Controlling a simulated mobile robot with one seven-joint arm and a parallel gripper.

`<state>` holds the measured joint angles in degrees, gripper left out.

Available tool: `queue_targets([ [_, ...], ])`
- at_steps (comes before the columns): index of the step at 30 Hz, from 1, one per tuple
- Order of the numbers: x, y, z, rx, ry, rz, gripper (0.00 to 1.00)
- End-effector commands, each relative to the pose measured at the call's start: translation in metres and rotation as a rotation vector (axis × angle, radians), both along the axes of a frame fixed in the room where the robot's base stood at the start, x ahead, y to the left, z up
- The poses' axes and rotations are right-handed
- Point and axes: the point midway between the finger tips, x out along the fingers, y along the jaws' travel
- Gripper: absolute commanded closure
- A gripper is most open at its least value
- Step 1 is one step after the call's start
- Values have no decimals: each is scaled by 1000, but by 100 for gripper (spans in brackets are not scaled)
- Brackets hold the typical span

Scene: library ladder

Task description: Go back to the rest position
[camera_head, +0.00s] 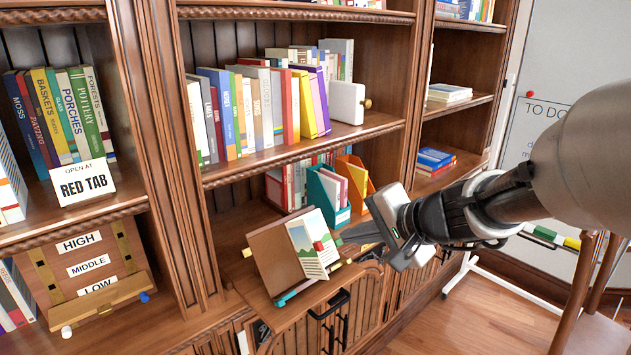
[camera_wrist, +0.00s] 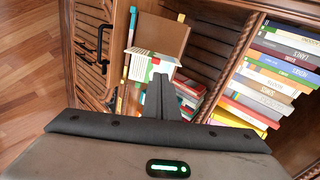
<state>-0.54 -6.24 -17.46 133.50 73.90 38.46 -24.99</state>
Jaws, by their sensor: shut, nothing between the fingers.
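My gripper (camera_head: 352,235) is shut and empty. It reaches in from the right in the head view, with its fingertips close to the right side of an open book (camera_head: 314,243) on a wooden book stand (camera_head: 270,262). In the wrist view my shut fingers (camera_wrist: 161,92) point toward the same book (camera_wrist: 142,66), which has a red tab at its edge. I cannot tell whether the fingertips touch the book.
Bookshelves fill the wall, with a row of books (camera_head: 262,108) and a white bookend (camera_head: 346,102) above. Teal (camera_head: 328,195) and orange (camera_head: 355,182) file holders stand behind the stand. A "RED TAB" sign (camera_head: 83,182) is at left.

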Motion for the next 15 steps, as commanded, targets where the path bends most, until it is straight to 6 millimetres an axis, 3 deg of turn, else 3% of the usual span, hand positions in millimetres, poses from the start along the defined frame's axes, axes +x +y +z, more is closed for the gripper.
queue_targets([
  [1, -20, 16, 31, -46, -12, 82, 100],
  [3, -54, 34, 54, -140, -12, 209, 100],
  [6, -107, 44, 77, -325, 3, 375, 100],
  [10, -160, 29, 95, -595, 31, 507, 100],
  [15, -193, -4, 112, -866, 62, 553, 100],
])
